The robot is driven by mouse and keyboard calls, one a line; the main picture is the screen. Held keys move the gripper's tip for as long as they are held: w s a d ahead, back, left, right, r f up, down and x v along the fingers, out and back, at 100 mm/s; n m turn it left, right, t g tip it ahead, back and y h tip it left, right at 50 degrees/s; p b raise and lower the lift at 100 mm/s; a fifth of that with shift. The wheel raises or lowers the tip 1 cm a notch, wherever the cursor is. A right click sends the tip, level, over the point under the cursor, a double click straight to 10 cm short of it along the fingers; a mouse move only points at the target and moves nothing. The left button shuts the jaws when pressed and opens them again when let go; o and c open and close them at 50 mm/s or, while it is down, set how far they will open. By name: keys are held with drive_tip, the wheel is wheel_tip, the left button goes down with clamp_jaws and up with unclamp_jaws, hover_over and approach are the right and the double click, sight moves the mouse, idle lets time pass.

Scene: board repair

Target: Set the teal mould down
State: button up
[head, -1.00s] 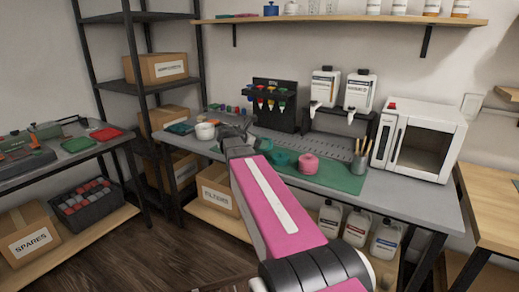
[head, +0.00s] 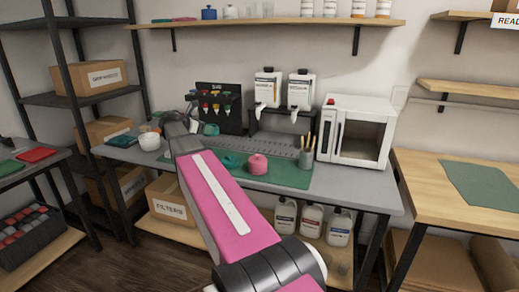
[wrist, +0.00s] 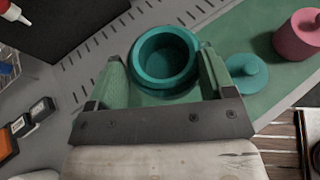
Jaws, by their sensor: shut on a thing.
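The teal mould (wrist: 166,58) is an open, round, hollow cup between the two green fingers of my gripper (wrist: 160,68) in the wrist view. The gripper is shut on its sides, and the mould's opening faces the camera. In the head view the mould (head: 210,129) shows small beyond my gripper (head: 192,122), above the back part of the grey bench. A teal lid with a knob (wrist: 246,72) lies apart on the green mat (wrist: 236,28); it also shows in the head view (head: 230,161). The gap under the mould cannot be judged.
A pink mould (head: 257,164) stands on the mat, right of the teal lid. A black rack with coloured nozzles (head: 217,108), white jugs (head: 267,88), a brush cup (head: 306,158) and a white oven (head: 357,132) line the bench. A white pot (head: 149,141) stands at left.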

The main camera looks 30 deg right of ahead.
drive_tip(key=s+d+m+g, duration=0.3)
drive_tip(key=s+d, duration=0.7)
drive_tip(key=d, duration=0.5)
hover_over(267, 152)
drive_tip(key=f, duration=0.6)
drive_tip(key=shift+w+d+f, duration=0.2)
drive_tip(key=shift+f, duration=2.15)
drive_tip(key=o, duration=1)
drive_tip(key=shift+f, duration=0.15)
